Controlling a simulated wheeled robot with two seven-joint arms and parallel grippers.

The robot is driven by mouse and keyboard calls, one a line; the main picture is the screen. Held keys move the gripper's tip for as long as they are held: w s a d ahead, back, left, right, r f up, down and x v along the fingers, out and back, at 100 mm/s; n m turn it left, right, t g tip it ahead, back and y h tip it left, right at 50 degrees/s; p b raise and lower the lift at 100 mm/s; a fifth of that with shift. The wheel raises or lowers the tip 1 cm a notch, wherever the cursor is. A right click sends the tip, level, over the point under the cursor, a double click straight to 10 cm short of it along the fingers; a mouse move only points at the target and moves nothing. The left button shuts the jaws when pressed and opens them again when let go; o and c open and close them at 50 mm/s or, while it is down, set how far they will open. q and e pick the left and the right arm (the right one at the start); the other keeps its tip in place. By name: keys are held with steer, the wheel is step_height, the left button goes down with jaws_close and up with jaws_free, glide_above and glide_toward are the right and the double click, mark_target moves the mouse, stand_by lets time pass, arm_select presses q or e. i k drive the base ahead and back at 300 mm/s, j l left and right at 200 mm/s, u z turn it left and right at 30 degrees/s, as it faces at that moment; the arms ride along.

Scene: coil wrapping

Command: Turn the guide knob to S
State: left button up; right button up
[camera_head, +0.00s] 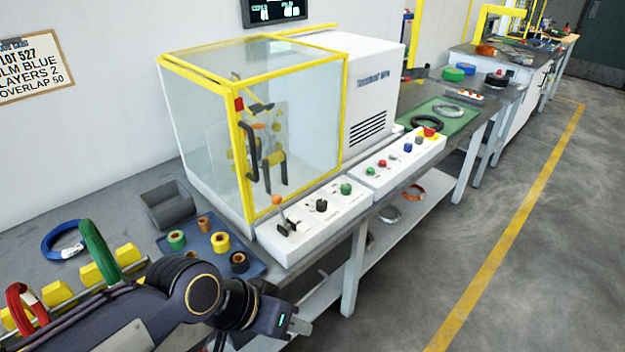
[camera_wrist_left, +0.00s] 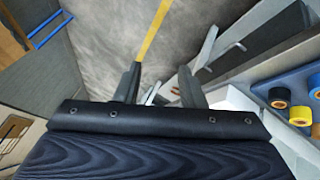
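A white control box (camera_head: 290,243) stands in front of the glass-and-yellow machine in the head view. It carries a lever with an orange ball (camera_head: 277,200), a black knob (camera_head: 321,205) and a green button (camera_head: 346,188). The black knob looks like the guide knob, but its lettering and pointer are too small to read. My left gripper shows in the left wrist view (camera_wrist_left: 160,84), with its two fingers apart and nothing between them. In the head view, my left arm reaches in from the lower left and ends below and left of the control box, apart from it. My right gripper is out of view.
A second control box (camera_head: 402,162) with several buttons stands to the right. A blue tray (camera_head: 222,262) with tape rolls and a grey bin (camera_head: 168,205) lie left of the machine. Coils stand on a yellow rack (camera_head: 98,270). The aisle floor is clear.

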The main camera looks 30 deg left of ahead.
mark_target(322, 204)
steer(key=i+u, duration=0.2)
steer(key=u, duration=0.2)
steer(key=i+u, duration=0.2)
steer(key=u, duration=0.25)
steer(key=i+u, duration=0.2)
steer(key=u, duration=0.2)
steer(key=i+l+u, duration=0.1)
steer(key=u, duration=0.3)
steer(key=i+l+u, duration=0.2)
steer(key=u, duration=0.5)
